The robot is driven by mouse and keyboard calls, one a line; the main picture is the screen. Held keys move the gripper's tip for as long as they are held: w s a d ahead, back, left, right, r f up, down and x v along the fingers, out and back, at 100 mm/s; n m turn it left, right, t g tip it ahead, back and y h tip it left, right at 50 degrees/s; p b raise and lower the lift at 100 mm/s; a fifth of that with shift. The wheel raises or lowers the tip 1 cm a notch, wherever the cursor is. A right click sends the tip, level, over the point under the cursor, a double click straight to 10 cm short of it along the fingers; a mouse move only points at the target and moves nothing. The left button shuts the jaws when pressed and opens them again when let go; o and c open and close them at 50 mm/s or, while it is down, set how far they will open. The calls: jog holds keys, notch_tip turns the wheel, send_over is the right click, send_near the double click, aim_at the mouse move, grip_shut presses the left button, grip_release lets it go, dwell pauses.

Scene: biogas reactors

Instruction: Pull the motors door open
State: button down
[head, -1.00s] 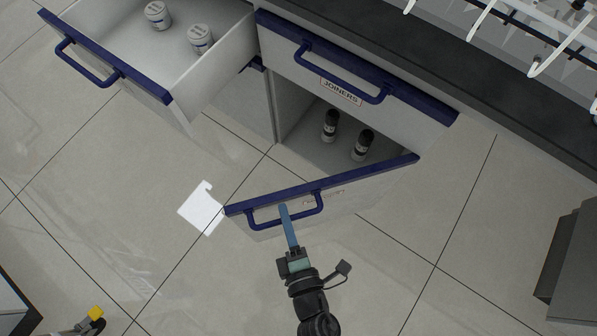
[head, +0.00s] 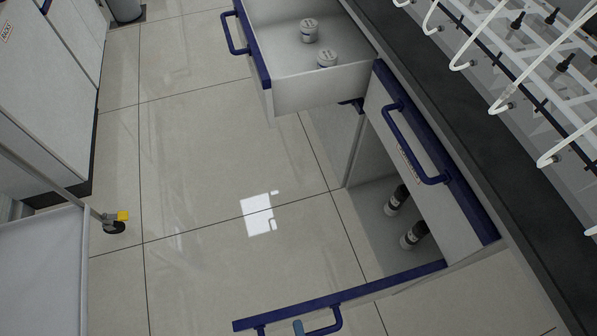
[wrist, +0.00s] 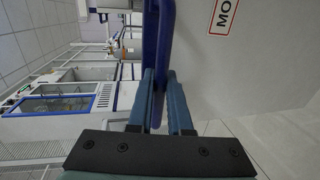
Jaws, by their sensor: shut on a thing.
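The motors door (head: 365,288), pale with a blue top edge, stands swung open at the bottom of the head view. Its blue handle (head: 337,319) is partly cut off by the frame. In the wrist view the door face (wrist: 260,65) shows part of a red-framed label reading "MO". My gripper (wrist: 153,100) is shut on the blue handle bar (wrist: 157,40), with the teal fingers on either side of it. The open compartment (head: 372,222) holds two dark-capped bottles (head: 413,235).
The joiners drawer (head: 440,172) above the compartment is closed. Another drawer (head: 318,92) stands pulled out with two white jars in it. A cart (head: 45,262) with a yellow-marked caster stands at left. The tiled floor (head: 200,180) between is clear.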

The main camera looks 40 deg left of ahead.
jog(key=shift+s+d+g, duration=0.3)
jog(key=shift+d+g, duration=0.1)
jog(key=shift+d, duration=0.1)
jog(key=c, duration=0.8)
grip_release()
jog(key=shift+c, duration=0.2)
jog(key=shift+d, duration=0.1)
jog(key=v, duration=1.3)
jog(key=shift+f, duration=0.25)
